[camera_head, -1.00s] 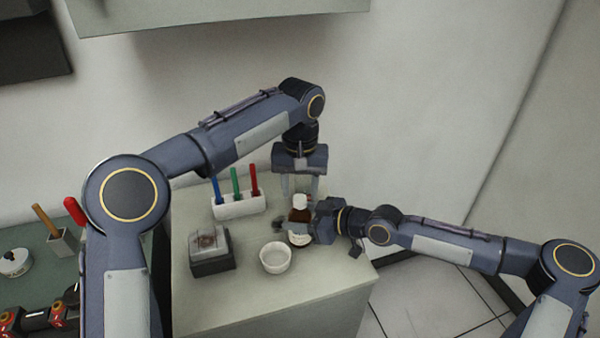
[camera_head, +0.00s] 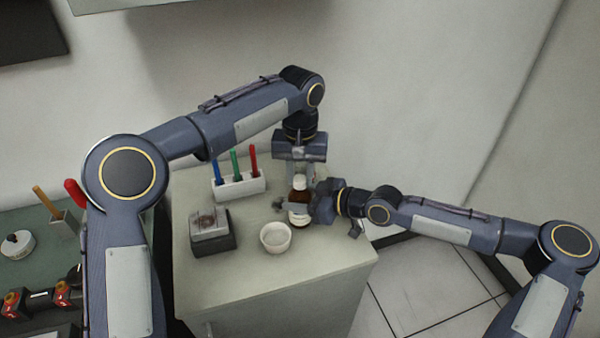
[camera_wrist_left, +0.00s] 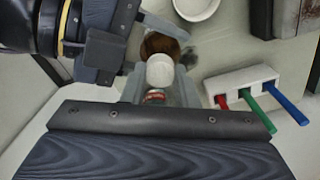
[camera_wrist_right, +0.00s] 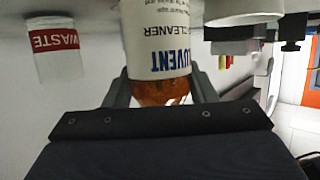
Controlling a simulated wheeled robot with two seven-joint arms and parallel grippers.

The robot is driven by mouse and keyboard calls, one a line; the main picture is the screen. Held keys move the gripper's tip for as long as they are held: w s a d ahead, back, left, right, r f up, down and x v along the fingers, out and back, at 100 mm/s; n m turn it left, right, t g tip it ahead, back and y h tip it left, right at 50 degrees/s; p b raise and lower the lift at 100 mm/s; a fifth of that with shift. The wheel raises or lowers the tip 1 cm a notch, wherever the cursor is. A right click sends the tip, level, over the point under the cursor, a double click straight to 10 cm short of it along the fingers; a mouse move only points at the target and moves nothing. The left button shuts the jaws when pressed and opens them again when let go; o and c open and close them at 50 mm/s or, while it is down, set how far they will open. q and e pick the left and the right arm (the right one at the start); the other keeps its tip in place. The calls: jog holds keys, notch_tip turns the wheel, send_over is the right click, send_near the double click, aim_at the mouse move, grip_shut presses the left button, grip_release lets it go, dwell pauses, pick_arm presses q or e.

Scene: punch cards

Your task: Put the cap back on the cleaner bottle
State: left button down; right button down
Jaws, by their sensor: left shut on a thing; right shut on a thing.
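The brown cleaner bottle (camera_head: 300,197) stands upright on the cabinet top, its white label facing my right wrist camera (camera_wrist_right: 158,35). My left gripper (camera_wrist_left: 160,85) points down from above, shut on the cap (camera_wrist_left: 160,71), with a finger on each side. Whether the cap is fully seated or threaded cannot be told, as the joint is small and partly hidden.
A white bowl (camera_head: 276,238) and a grey box with a pad (camera_head: 211,240) stand left of the bottle. A white holder (camera_head: 239,188) with blue, green and red pens is behind. A cup marked WASTE (camera_wrist_right: 55,52) shows in the right wrist view. The cabinet's front is clear.

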pick_arm(q)
jog(key=m, duration=0.7)
jog(key=shift+m, duration=0.3)
jog(key=c, duration=1.1)
grip_release()
jog(key=shift+c, duration=0.2)
jog(key=shift+r, duration=2.25)
jog(key=shift+c, duration=0.3)
